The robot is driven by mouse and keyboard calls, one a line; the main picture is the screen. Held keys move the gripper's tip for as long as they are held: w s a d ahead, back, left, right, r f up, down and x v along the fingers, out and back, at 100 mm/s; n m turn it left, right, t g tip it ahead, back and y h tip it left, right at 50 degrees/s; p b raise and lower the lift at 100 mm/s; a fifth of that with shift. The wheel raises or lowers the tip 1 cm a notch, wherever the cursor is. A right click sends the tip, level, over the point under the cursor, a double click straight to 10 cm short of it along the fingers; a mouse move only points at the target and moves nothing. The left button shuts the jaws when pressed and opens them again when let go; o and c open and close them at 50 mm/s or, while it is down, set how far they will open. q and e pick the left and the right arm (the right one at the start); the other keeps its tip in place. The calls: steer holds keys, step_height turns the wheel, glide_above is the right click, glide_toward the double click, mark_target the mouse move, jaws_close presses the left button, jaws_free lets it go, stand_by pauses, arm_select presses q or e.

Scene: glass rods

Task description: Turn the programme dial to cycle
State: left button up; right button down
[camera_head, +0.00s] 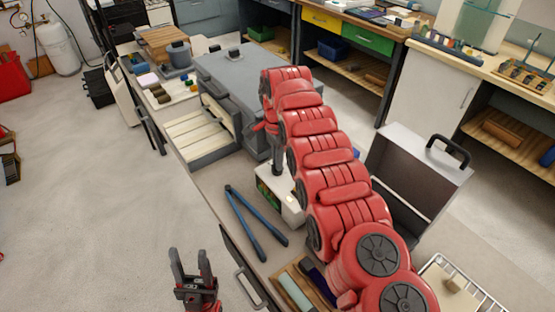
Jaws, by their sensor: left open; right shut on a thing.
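A small white control box (291,208) with a green panel on its front stands on the bench, beside the grey kiln-like unit (225,72). My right arm reaches over the bench from the lower right, and its dark gripper (278,168) points down at the top of the box. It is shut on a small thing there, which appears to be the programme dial. The dial and its marking are hidden by the gripper and arm. My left gripper (194,262) is open and empty, fingers up, at the bench's left front side.
Blue-handled long tongs (257,222) lie on the bench left of the box. An open ribbed tray (200,134) sits at the unit's left. A grey open-lidded case (418,160) and a wire rack (470,290) stand at right.

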steer(key=m, duration=0.6)
steer(key=shift+r+m, duration=0.1)
steer(key=shift+m, duration=0.2)
stand_by(0.4)
steer(key=c, duration=0.9)
jaws_free()
step_height(320, 180, up, 17)
steer(key=p, duration=1.5)
steer(key=shift+r, duration=0.2)
steer(key=shift+f, duration=0.1)
